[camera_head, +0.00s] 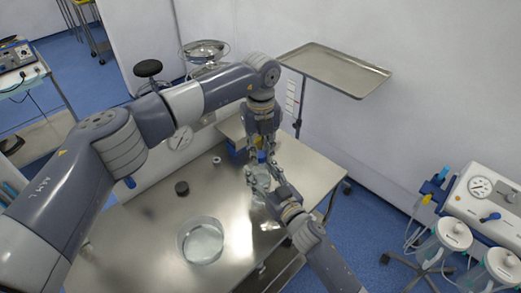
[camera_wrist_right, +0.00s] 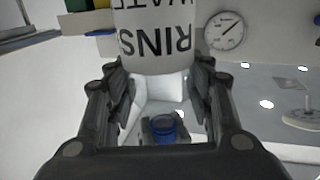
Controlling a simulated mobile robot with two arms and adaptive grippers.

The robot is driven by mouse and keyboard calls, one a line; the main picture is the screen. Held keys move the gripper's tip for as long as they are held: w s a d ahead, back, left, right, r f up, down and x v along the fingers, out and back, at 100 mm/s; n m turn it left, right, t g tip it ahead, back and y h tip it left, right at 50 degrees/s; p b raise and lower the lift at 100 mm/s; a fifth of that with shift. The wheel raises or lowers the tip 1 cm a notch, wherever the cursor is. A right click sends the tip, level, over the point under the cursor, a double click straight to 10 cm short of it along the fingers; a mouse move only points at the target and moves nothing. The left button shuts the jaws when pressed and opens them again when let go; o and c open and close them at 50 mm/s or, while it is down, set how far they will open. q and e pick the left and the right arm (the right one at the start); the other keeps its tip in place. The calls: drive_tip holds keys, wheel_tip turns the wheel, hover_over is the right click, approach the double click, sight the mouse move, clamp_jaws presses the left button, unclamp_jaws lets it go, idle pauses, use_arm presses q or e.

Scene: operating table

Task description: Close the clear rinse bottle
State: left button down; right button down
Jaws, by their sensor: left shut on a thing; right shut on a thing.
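The clear rinse bottle (camera_head: 259,184) stands at the right part of the steel table, partly hidden by my grippers. Its white label with "RINSE WATER" (camera_wrist_right: 157,40) shows upside down in the right wrist view. My right gripper (camera_head: 264,181) comes from the lower right and is shut on the bottle, one finger on each side. My left gripper (camera_head: 262,153) points down just over the bottle and is shut on a small blue cap (camera_wrist_right: 164,127). The cap is in line with the bottle's neck end; whether it touches the neck is hidden.
A clear glass bowl (camera_head: 201,241) stands at the table's front. A dark round lid (camera_head: 182,188) and a small ring-like piece (camera_head: 216,160) lie left of the bottle. A steel tray on a stand (camera_head: 335,70) is behind. The table's left part (camera_head: 140,235) is mostly clear.

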use_arm(q)
drive_tip(key=m, duration=0.8)
drive_tip(key=shift+m, duration=0.3)
drive_tip(key=m, duration=0.3)
drive_tip(key=shift+m, duration=0.3)
drive_tip(key=m, duration=0.5)
drive_tip(key=c, duration=1.4)
unclamp_jaws()
drive_tip(key=shift+r, duration=2.25)
